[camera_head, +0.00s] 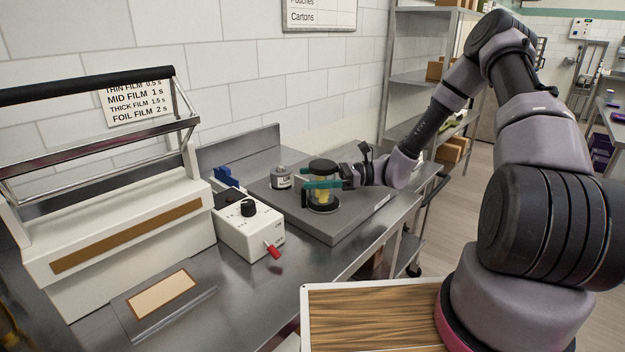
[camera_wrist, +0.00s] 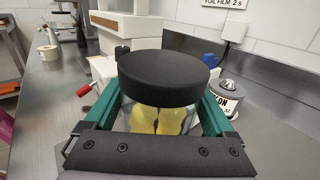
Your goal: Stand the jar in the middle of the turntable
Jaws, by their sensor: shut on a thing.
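The jar (camera_head: 324,167) has a black lid, clear walls and yellow contents. My gripper (camera_head: 320,185), with teal fingers, is shut on its sides. The jar looks upright over the black disc of the turntable (camera_head: 323,208), on a grey raised platform. I cannot tell whether its base touches the disc or how well it is centred. In the wrist view the jar's lid (camera_wrist: 163,78) fills the middle between the fingers, yellow contents showing below. The lid and gripper hide the turntable there.
A small grey labelled canister (camera_head: 280,178) stands on the platform (camera_head: 340,232), left of the jar. A white control box (camera_head: 248,228) with a black knob and red lever sits farther left. A large sealer (camera_head: 110,220) stands at far left. A steel bench (camera_head: 330,270) has free room in front.

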